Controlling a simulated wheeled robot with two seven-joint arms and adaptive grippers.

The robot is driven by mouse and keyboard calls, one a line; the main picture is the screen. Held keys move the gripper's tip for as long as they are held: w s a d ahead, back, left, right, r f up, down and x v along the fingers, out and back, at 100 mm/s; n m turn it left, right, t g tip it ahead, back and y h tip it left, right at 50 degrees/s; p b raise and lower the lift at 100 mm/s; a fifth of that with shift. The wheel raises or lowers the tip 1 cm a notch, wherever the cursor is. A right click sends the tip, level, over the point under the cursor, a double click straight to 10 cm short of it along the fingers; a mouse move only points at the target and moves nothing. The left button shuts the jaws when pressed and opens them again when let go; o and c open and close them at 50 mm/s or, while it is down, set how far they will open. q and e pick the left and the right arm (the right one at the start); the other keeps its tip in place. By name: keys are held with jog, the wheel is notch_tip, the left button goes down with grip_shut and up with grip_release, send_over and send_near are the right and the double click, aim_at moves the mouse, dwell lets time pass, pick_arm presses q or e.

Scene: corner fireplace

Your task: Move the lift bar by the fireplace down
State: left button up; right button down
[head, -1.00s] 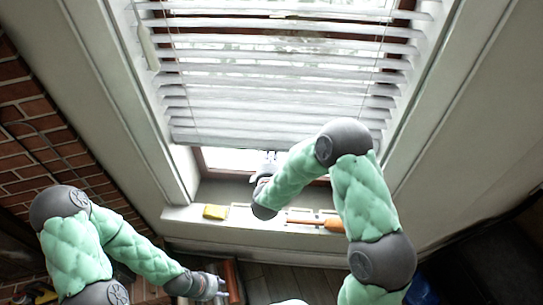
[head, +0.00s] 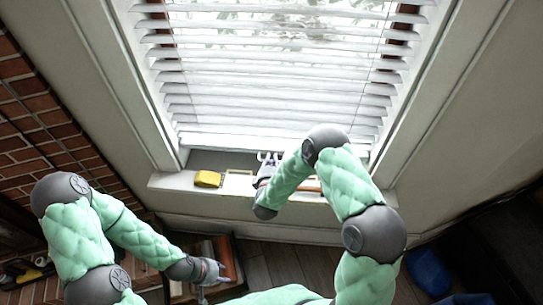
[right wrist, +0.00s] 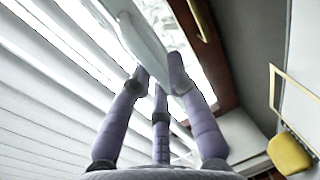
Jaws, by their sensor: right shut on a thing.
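The lift bar (head: 270,143) is the white bottom rail of the slatted blind (head: 275,85), which covers most of the window in the head view. The bar hangs just above the sill. My right gripper (head: 269,157) is at the bar's middle in the head view. In the right wrist view my right gripper (right wrist: 160,85) has its purple fingers shut on the white bar (right wrist: 140,38). My left gripper (head: 215,273) hangs low at the left, far from the blind; its finger opening is too small to read.
A yellow object (head: 208,179) and a flat pale frame (head: 238,184) lie on the window sill (head: 172,182). A brick wall (head: 40,120) stands at the left. A blue object (head: 428,270) is on the floor at the right. The floor below the window is partly clear.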

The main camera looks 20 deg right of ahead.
jog(key=shift+f+b, duration=1.1)
jog(key=shift+f, duration=1.3)
jog(key=c, duration=1.2)
grip_release()
jog(key=shift+o, duration=0.2)
jog(key=v, duration=1.2)
